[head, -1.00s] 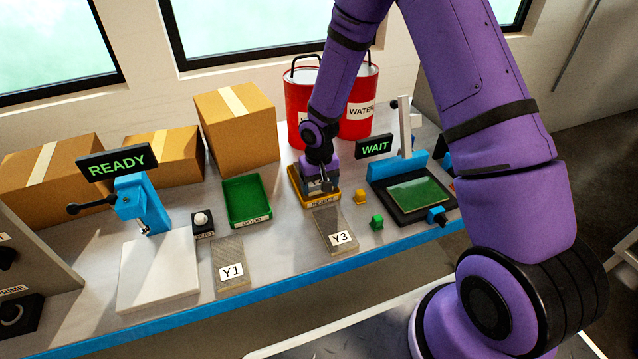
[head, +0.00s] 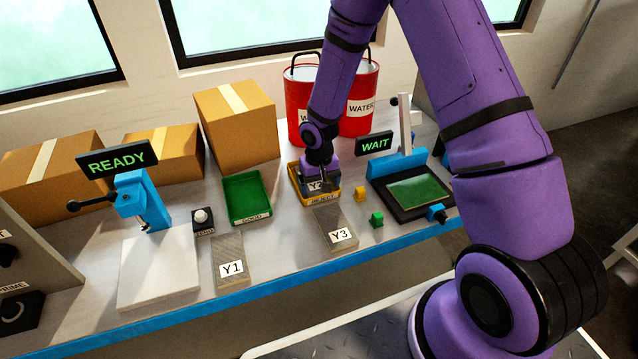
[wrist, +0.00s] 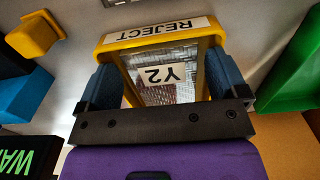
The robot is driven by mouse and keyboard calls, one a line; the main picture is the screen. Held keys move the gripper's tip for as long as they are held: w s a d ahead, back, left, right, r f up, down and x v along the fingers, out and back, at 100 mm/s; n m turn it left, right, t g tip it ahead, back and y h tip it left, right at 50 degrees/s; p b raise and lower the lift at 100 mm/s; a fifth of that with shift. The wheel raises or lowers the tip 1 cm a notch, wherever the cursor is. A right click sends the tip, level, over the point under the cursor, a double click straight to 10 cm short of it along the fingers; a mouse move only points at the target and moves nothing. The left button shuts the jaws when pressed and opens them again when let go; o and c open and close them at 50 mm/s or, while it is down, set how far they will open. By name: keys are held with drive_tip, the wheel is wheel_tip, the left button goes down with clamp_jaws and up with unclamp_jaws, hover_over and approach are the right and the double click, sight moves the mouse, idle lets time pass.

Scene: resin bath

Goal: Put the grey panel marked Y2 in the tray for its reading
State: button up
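The grey panel marked Y2 (head: 315,186) lies in the yellow tray labelled REJECT (head: 323,201). In the wrist view the Y2 panel (wrist: 161,78) shows between the walls of the yellow tray (wrist: 160,38), its label upside down. My gripper (wrist: 163,80) is open just above the tray, its blue fingers spread wider than the panel, one on each side. In the head view my gripper (head: 322,178) partly hides the tray's back. A green tray labelled GOOD (head: 246,195) stands empty to the left.
Panels Y1 (head: 230,256) and Y3 (head: 336,232) lie along the bench front. A press reading READY (head: 116,160) stands left, a fixture reading WAIT (head: 375,143) right. Red buckets (head: 358,120) stand behind.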

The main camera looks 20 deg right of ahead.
drive_tip(key=shift+r, duration=0.1)
wheel_tip(320, 180, up, 13)
drive_tip(key=shift+r, duration=0.15)
idle(0.4)
drive_tip(key=s+d+r+t, duration=0.1)
drive_tip(key=s+d+r, duration=0.1)
drive_tip(key=s+r, duration=0.35)
drive_tip(key=s+d+r+t+h, duration=0.1)
drive_tip(key=s+r, duration=0.1)
drive_tip(key=r, duration=0.6)
drive_tip(key=s+d+r+t, duration=0.1)
drive_tip(key=s+d+r, duration=0.15)
drive_tip(key=r, duration=0.45)
drive_tip(key=s+r+t, duration=0.1)
drive_tip(key=s+r, duration=0.3)
drive_tip(key=s, duration=0.5)
drive_tip(key=s+d+r+t+y, duration=0.1)
drive_tip(key=s+r, duration=0.4)
drive_tip(key=s, duration=0.5)
drive_tip(key=shift+s+d, duration=0.2)
